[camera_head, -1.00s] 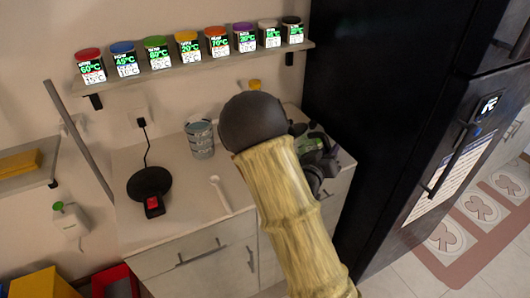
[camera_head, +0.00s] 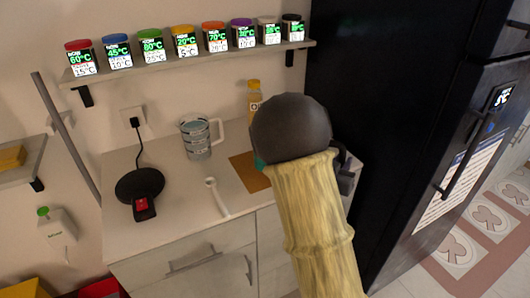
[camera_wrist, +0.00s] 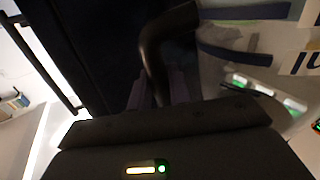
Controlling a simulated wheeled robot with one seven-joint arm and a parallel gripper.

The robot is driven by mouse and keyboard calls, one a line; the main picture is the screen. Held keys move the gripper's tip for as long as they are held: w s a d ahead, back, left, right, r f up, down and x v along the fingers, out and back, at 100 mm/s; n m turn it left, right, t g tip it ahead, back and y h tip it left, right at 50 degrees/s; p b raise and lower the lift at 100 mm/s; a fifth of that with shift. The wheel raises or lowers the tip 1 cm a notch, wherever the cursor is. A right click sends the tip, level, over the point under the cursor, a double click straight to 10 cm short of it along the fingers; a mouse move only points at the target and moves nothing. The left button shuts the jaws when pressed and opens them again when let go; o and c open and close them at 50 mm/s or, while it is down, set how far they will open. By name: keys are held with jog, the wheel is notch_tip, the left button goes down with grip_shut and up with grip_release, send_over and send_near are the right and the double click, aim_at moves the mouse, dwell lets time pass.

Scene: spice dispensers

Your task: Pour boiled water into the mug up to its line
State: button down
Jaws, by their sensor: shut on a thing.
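The mug (camera_head: 196,140), pale with grey-blue bands and a handle on its right, stands upright on the counter. The black round kettle base (camera_head: 139,186) with a red switch sits empty to its front left. In the wrist view, my gripper (camera_wrist: 157,90) is shut on a dark curved handle. The handle seems to belong to the kettle, whose greyish body (camera_wrist: 225,50) with dark blue bands shows at the right. In the head view my arm covers the gripper and almost all of the kettle. The mug's line and the water level cannot be made out.
A shelf (camera_head: 190,62) of several coloured jars hangs above the counter (camera_head: 180,225). A yellow bottle (camera_head: 254,95) stands at the back, an orange-brown mat (camera_head: 248,172) beside my arm, and a white spoon-like thing (camera_head: 217,197) in front. A black fridge (camera_head: 400,90) bounds the right.

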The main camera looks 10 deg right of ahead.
jog(key=shift+s+d+f+m+b, duration=0.25)
jog(key=shift+f+m+b, duration=0.15)
jog(key=shift+f+b, duration=0.25)
jog(key=shift+a+f+m+b, duration=0.2)
jog(key=shift+m+b, duration=0.1)
jog(key=shift+b, duration=0.3)
jog(key=shift+s, duration=0.1)
jog(key=shift+d, duration=0.2)
jog(key=shift+r+p, duration=1.85)
jog(key=shift+r, duration=0.75)
jog(key=shift+f, duration=0.1)
